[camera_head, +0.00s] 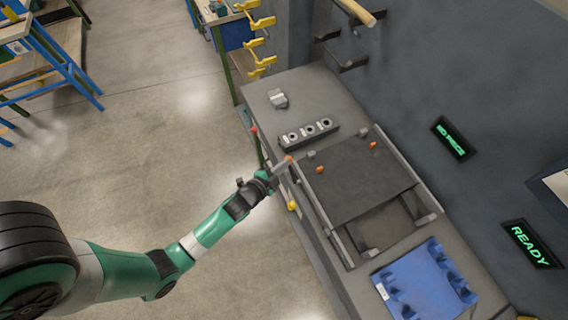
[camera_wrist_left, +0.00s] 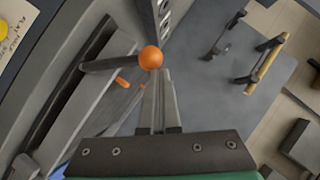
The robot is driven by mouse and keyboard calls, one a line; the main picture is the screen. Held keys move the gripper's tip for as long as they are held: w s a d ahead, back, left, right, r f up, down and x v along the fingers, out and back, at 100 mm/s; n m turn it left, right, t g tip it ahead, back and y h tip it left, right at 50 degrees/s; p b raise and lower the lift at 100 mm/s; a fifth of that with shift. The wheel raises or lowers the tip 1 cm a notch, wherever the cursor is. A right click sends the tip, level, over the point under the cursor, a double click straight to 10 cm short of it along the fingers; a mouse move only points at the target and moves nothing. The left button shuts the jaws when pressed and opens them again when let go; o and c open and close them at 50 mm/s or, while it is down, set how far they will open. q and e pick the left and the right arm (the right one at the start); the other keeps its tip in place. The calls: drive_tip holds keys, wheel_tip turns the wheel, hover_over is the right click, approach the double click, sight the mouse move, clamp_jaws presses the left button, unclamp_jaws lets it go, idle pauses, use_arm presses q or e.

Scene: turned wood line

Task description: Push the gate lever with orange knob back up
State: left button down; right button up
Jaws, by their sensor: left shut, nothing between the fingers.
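The gate lever's orange knob (camera_head: 289,159) is at the left edge of the grey machine in the head view. In the left wrist view the orange knob (camera_wrist_left: 151,57) sits at the end of a dark grey lever (camera_wrist_left: 108,64), which runs out to the left. My left gripper (camera_head: 279,168) is shut and empty, with its tips at the knob. In the left wrist view the closed fingers (camera_wrist_left: 157,78) point at the knob, which lies just beyond the tips. I cannot tell whether they touch. My right gripper is not in view.
A dark plate (camera_head: 355,175) between rails has small orange parts on it. A block with round holes (camera_head: 308,133) sits behind the knob, and a blue tray (camera_head: 425,285) lies at the front right. A yellow knob (camera_head: 292,205) is on the machine's side. Open floor lies left.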

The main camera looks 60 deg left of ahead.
use_arm(q)
drive_tip(key=shift+s+f, duration=0.1)
drive_tip(key=s+d+r+p, duration=0.2)
drive_tip(key=s+d+r, duration=0.2)
drive_tip(key=s+r, duration=0.4)
drive_tip(key=shift+s+d, duration=0.25)
drive_tip(key=shift+s, duration=0.5)
